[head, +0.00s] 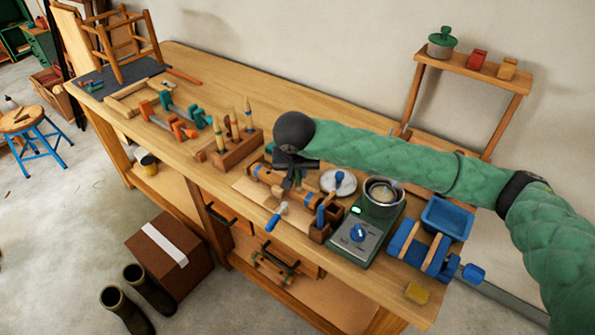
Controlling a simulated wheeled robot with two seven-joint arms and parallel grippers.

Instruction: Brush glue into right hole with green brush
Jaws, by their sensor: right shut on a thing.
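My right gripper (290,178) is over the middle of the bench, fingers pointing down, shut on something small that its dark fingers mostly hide. A small green part (269,147) shows just left of the wrist; I cannot tell whether it belongs to the held thing. Below the gripper is a wooden piece (262,173) with blue bands; its holes are hidden or too small to make out. A wooden rack (237,152) to the left holds several upright tools, one with a green part (218,134). A metal pot (384,191) sits on a green heater (364,238). My left gripper is out of view.
Orange and green clamps (177,122) and a wooden chair (120,40) are on the left of the bench. A small shelf (470,74) stands behind my right arm.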

